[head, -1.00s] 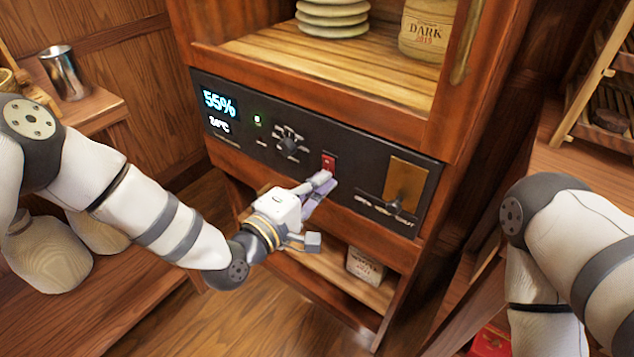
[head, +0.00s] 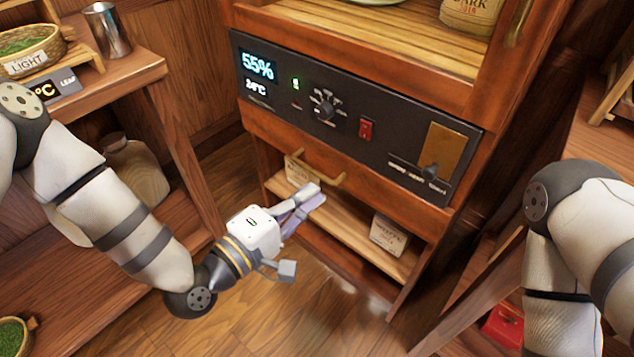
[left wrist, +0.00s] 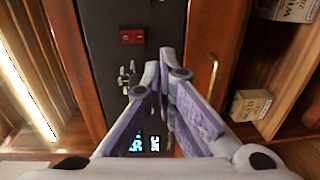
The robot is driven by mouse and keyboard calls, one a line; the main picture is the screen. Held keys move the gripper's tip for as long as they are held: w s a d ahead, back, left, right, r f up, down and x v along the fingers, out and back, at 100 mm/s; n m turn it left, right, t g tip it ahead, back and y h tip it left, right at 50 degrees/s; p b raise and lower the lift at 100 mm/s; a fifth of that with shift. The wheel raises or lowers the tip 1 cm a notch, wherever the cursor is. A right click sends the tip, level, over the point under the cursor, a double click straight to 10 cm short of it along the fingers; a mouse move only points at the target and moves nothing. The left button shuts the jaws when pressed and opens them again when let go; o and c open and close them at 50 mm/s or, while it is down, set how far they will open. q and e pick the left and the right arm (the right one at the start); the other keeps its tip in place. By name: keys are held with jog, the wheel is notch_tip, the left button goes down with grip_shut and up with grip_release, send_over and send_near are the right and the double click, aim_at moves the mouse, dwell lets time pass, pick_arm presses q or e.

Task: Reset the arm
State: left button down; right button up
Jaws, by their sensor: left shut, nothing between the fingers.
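My left gripper (head: 314,192) is shut and empty. In the head view it hangs in front of the cabinet's lower shelf, below the black control panel (head: 290,112) and apart from it. In the left wrist view its two fingertips (left wrist: 158,72) meet in front of the panel. The panel carries a lit display reading 55% and 24°C (head: 257,76), a dial (head: 324,108), a red switch (head: 366,129) and a brass plate with a lever (head: 443,150). The red switch also shows in the left wrist view (left wrist: 132,37). My right arm shows at the right edge, but its gripper is out of view.
A drawer handle (head: 318,178) sits under the panel near the left gripper. A small labelled box (head: 388,234) stands on the lower shelf. A side table at left holds a metal cup (head: 106,30) and a basket (head: 30,50). Open floor lies below the gripper.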

dwell(0.4)
pick_arm(q)
jog(key=s+a+f+m+g+y+p, duration=0.1)
jog(key=s+a+f+m+g+y, duration=0.15)
jog(key=s+f+g, duration=0.55)
jog(key=s+a+f+m+g+y+p, duration=0.15)
jog(key=s+a+f+m, duration=0.35)
jog(key=s, duration=0.6)
jog(key=s+a+m+g+y, duration=0.1)
jog(key=s+a+g+y, duration=0.2)
jog(key=s, duration=0.6)
jog(key=s+a+m+g+y+p, duration=0.1)
jog(key=s+a+m+g+y, duration=0.1)
jog(key=s+a, duration=0.5)
jog(key=s+g+y, duration=0.1)
jog(key=s+g, duration=0.1)
jog(key=s, duration=0.1)
jog(key=shift+s+f+p, duration=0.3)
pick_arm(e)
jog(key=w+r+t, duration=0.1)
jog(key=w+r, duration=0.3)
jog(key=r, duration=0.1)
jog(key=shift+w+t, duration=0.4)
